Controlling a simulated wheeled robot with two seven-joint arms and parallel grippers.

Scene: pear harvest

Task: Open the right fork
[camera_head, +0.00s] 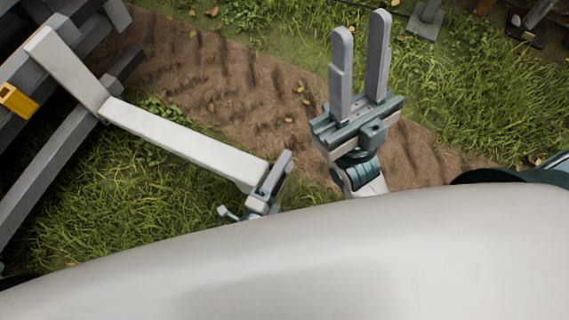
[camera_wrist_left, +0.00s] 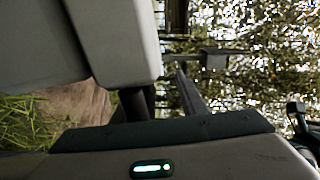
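My right gripper (camera_head: 361,32) is in the middle right of the head view. Its two long grey fingers stand parallel with a clear gap between them, and nothing is held there. They point toward the top of the picture, over brown soil and grass.
A strip of bare soil (camera_head: 215,85) with scattered leaves runs between patches of grass (camera_head: 500,95). Grey beams (camera_head: 45,175) with a yellow piece (camera_head: 17,101) stand at the left. Small grey posts (camera_head: 428,18) stand at the top right.

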